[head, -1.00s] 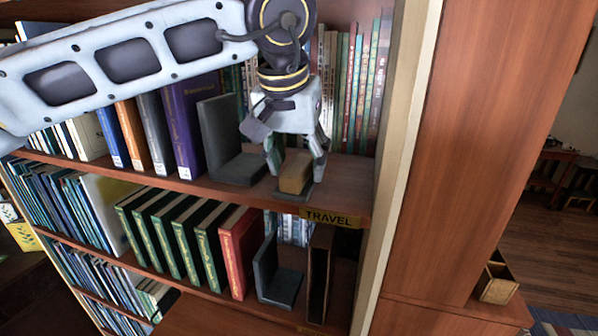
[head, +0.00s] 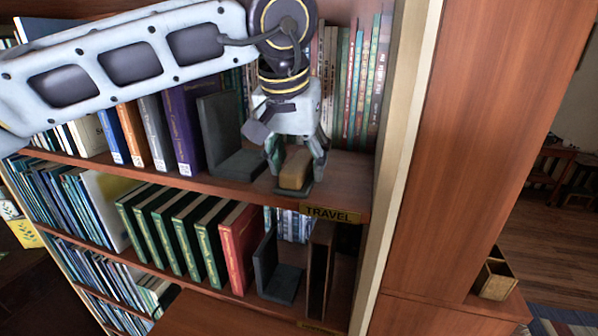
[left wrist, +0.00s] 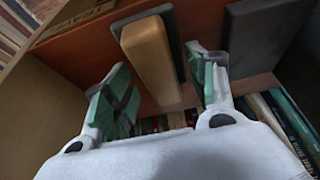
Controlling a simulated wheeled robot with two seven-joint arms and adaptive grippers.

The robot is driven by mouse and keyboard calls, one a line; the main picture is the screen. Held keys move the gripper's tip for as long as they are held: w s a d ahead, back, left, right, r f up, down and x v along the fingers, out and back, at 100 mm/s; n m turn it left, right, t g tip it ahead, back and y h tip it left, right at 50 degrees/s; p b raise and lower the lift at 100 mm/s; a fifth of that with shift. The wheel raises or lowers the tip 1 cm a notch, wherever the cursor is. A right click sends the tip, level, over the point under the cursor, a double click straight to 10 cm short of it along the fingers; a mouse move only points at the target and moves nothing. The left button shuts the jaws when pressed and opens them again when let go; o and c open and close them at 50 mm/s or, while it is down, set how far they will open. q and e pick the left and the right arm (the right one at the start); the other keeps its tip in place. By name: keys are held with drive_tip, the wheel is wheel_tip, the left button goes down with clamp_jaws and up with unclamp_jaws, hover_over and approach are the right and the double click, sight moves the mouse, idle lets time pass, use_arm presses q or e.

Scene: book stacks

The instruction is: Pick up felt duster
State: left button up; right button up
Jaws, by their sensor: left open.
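The felt duster (head: 295,172) has a tan wooden block on a dark felt base. It lies on the upper shelf near the front edge, above the TRAVEL label. My left gripper (head: 296,165) is over it from above and behind, with its fingers open on both sides of the block. In the left wrist view, the duster (left wrist: 151,52) shows beyond and between the two green-padded fingertips of my left gripper (left wrist: 160,88). I see a gap between the pads and the block there. My right gripper is not in view.
A dark bookend (head: 222,135) stands just left of the duster, beside a purple book (head: 184,125). Thin books (head: 355,85) stand behind on the right. The bookcase's side panel (head: 400,150) bounds the shelf on the right.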

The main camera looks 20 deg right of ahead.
use_arm(q)
drive_tip(key=shift+f, duration=0.15)
idle(0.4)
drive_tip(key=c, duration=1.1)
